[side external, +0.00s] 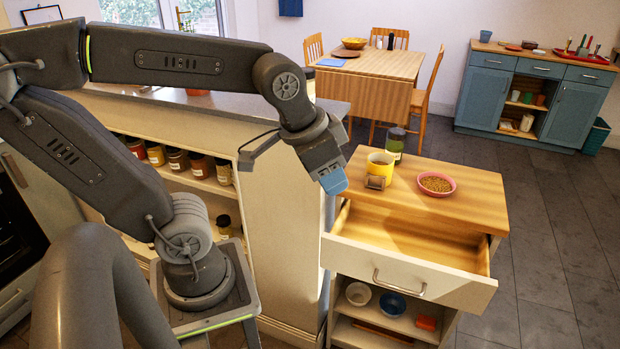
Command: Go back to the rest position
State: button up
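My gripper (333,181) hangs in the air with its blue fingertips pointing down, to the left of the wooden-topped cabinet (470,189). It looks clear of the cabinet top and of the things on it. The fingertips show as one blue block, so I cannot tell whether they are apart or together. No held object is visible. My arm reaches across from the left, raised above the counter.
The cabinet's drawer (410,262) is pulled open and its visible inside looks empty. A shelf of jars (197,165) lies left.

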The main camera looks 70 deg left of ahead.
jog(key=s, duration=0.2)
jog(key=s+n, duration=0.1)
jog(key=shift+s+f+t, duration=0.1)
jog(key=shift+f+t, duration=0.15)
jog(key=shift+t, duration=0.05)
dwell(1.1)
